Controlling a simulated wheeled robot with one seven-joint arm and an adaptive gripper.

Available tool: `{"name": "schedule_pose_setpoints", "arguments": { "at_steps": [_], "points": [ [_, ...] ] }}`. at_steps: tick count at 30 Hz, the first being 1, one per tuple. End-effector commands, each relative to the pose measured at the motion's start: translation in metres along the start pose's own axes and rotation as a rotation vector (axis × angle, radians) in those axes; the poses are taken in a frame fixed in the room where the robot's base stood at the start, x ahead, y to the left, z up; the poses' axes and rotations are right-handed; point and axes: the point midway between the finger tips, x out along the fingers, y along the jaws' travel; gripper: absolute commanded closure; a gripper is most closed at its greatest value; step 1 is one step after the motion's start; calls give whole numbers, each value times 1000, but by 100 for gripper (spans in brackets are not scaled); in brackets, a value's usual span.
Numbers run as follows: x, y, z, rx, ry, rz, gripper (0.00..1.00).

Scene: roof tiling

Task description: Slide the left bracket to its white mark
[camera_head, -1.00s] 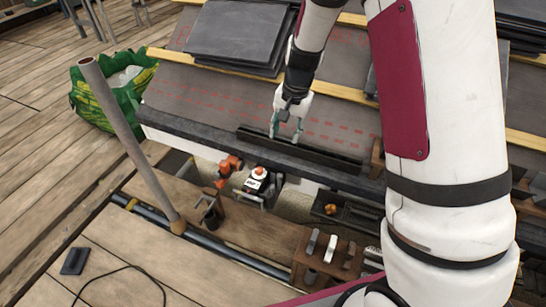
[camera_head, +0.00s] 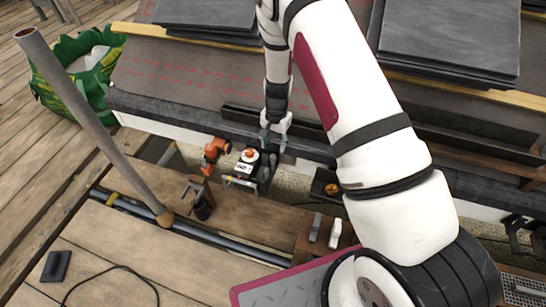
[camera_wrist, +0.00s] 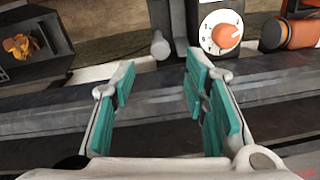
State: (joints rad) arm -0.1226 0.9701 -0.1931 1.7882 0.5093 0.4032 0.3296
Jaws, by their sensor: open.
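My gripper (camera_head: 272,140) is at the roof's lower edge, its fingers pointing down. In the wrist view its teal-padded fingers (camera_wrist: 160,95) stand apart with nothing gripped between them. A dark rail (camera_wrist: 275,88) runs across behind the fingers; in the head view the dark eaves edge (camera_head: 170,108) runs along the roof's lower side. I cannot make out the left bracket or its white mark for certain; my gripper and arm cover part of the edge.
A dial machine (camera_head: 246,168) and an orange tool (camera_head: 214,151) stand just below the eaves. A small dark box (camera_head: 326,184) lies to their right. A leaning pole (camera_head: 95,125) and a green bag (camera_head: 60,75) are at left. Stacked slates (camera_head: 450,40) lie on the roof.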

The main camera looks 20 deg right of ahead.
Motion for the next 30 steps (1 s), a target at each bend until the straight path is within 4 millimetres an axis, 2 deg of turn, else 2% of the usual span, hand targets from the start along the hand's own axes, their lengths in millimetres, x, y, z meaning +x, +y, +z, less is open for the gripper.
{"name": "schedule_pose_setpoints", "arguments": {
  "at_steps": [1,6,12,24,25,26,30],
  "points": [
    [14,1,0,2,-2,2,59],
    [44,0,0,0,-1,1,59],
    [66,0,0,0,-1,1,59],
    [72,0,0,0,0,-1,59],
    [72,0,0,0,0,0,61],
    [72,0,0,0,0,0,68],
    [72,0,0,0,0,0,100]
  ]
}}
